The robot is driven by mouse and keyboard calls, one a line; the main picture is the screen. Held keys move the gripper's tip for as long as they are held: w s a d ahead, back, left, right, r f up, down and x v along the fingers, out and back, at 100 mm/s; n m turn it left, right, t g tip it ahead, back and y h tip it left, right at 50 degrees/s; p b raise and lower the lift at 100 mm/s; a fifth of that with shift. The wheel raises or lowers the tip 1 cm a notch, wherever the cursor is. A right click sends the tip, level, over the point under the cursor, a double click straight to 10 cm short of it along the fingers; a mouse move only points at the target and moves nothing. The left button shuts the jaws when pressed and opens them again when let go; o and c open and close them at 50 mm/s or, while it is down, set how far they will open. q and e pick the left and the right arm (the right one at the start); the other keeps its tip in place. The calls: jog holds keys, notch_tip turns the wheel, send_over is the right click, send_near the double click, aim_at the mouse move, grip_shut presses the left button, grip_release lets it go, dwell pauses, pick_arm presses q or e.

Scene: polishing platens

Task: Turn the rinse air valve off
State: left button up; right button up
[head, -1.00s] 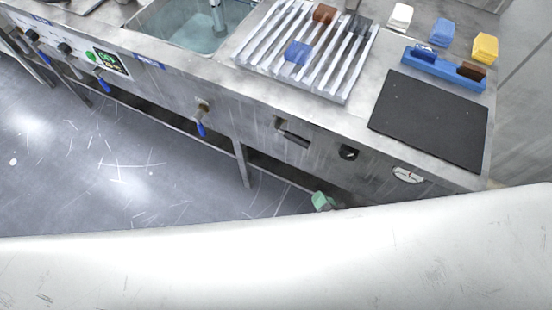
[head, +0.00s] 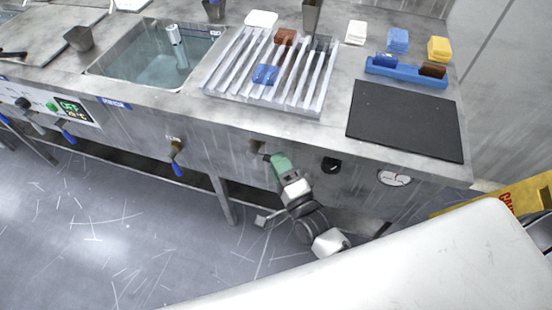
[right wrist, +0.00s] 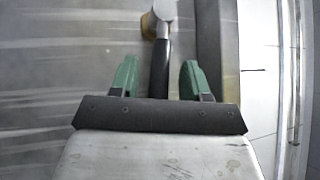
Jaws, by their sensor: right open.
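The rinse air valve (head: 257,147) is on the bench's front panel, below the slotted rack. In the head view my right gripper covers most of its black lever. The right wrist view shows the black lever handle (right wrist: 160,68) running up to a round brass and metal pivot (right wrist: 152,24). My right gripper (head: 274,160) reaches the panel from below right. Its two green fingers (right wrist: 158,78) are open, one on each side of the handle, with gaps visible on both sides. My left gripper is not in view.
A black knob (head: 331,165) and a round gauge (head: 394,178) are on the panel to the right. A blue-handled tap (head: 176,158) is to the left. A yellow sign (head: 500,197) stands at the right. Open floor lies in front of the left part of the bench.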

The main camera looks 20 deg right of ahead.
jog(key=shift+w+a+r, duration=0.15)
jog(key=shift+w, duration=0.55)
grip_shut()
